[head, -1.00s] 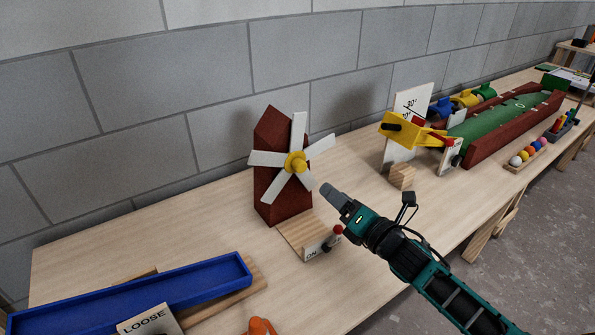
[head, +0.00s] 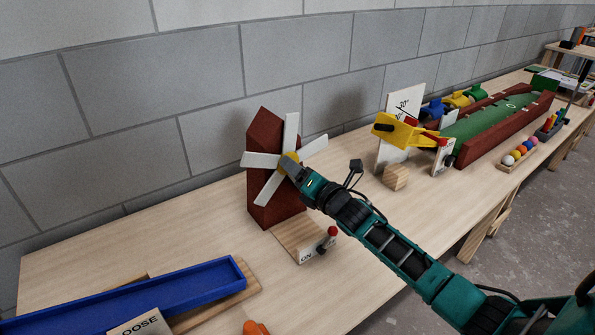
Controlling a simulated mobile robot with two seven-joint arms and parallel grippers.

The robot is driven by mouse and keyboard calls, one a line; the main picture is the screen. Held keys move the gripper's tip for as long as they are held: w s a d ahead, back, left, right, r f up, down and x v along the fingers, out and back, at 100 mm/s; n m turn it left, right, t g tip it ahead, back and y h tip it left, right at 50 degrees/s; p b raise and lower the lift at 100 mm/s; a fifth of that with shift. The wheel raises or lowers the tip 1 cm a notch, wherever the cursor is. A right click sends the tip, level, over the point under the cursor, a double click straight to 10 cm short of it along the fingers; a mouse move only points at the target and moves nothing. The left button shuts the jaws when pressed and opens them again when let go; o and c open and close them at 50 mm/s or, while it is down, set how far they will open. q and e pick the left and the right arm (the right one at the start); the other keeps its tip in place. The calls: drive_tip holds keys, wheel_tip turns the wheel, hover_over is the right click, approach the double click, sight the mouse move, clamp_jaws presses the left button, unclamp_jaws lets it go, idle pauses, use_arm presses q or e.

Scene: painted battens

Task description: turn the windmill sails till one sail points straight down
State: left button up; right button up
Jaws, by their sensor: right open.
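The windmill (head: 263,135) has a dark red body and stands on the bench near the wall in the head view. Its white sails fan around a yellow hub (head: 284,160). One sail (head: 291,130) points nearly straight up, one points left, one right and one (head: 268,188) down and to the left. The lower right area is covered by my right gripper (head: 291,167). That gripper is open and its tip overlaps the hub and sails; contact cannot be told. My left gripper is not in view.
A wooden base with an ON label (head: 305,254) and a red-knobbed lever (head: 332,232) sits before the windmill. A blue tray (head: 190,288) lies at front left. A yellow device (head: 400,130), a wooden block (head: 396,177) and a green-topped lane (head: 485,121) stand right.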

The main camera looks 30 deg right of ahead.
drive_tip(key=shift+w, duration=0.1)
drive_tip(key=shift+c, duration=0.3)
clamp_jaws()
idle(0.4)
